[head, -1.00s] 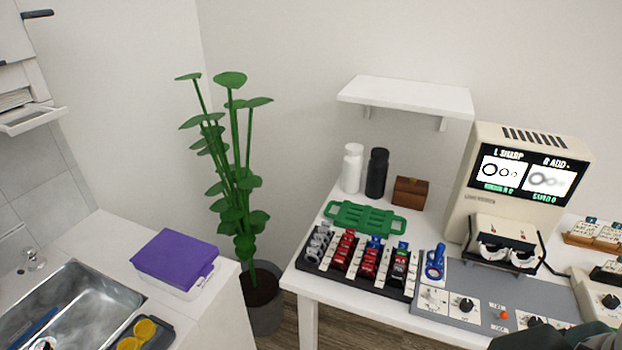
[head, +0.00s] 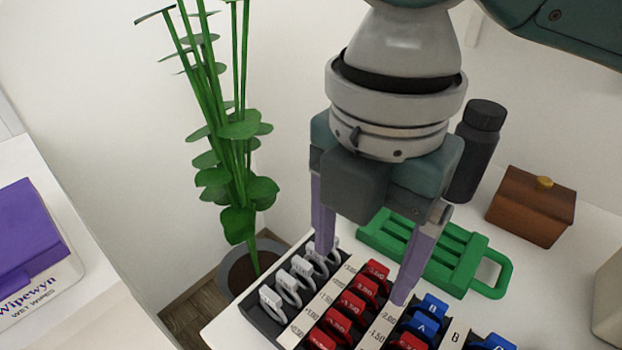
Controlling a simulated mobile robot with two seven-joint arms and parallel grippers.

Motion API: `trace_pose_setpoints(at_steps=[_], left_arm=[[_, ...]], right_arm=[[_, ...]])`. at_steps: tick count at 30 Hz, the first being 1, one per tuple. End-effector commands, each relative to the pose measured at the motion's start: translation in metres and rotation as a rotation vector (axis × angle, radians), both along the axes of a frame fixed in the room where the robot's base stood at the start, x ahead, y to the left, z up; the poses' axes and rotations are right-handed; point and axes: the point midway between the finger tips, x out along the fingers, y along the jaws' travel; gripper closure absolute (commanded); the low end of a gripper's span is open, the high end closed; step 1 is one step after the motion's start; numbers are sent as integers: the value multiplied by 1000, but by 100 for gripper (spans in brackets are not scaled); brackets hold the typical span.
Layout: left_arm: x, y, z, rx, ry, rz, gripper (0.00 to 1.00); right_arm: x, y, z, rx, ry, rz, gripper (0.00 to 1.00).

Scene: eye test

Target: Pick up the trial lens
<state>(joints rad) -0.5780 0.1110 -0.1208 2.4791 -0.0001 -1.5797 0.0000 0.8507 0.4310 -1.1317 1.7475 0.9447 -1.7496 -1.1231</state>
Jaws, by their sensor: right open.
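The trial lens tray (head: 322,300) is at the bottom centre of the head view, with rows of small tabbed lenses between white number strips. Grey-white lenses (head: 289,287) stand in the left row, red lenses (head: 351,303) in the middle row, and blue lenses (head: 422,326) with a red one further right. Which one is the trial lens meant, I cannot tell. My right gripper (head: 362,276) points down over the tray's far part, open. Its left finger is by the farthest grey lens and its right finger is right of the red row. Whether the fingers touch anything is unclear. My left gripper is out of view.
A green rack with a handle (head: 447,262) lies just behind the tray. A black bottle (head: 474,150) and a brown wooden box (head: 532,206) stand behind it. A potted plant (head: 240,190) is left of the table. A purple-lidded wipes box (head: 28,238) is at far left.

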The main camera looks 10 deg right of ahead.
Motion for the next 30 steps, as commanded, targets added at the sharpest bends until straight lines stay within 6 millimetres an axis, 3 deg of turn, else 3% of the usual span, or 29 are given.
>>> trace_pose_setpoints(at_steps=[15, 24, 30], left_arm=[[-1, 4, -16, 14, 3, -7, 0], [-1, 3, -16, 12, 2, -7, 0], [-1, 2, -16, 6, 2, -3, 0]], right_arm=[[-3, 0, -69, 1, -1, -2, 18], [-2, 0, -75, 2, -2, -2, 18], [-2, 0, -75, 2, -3, -2, 38]])
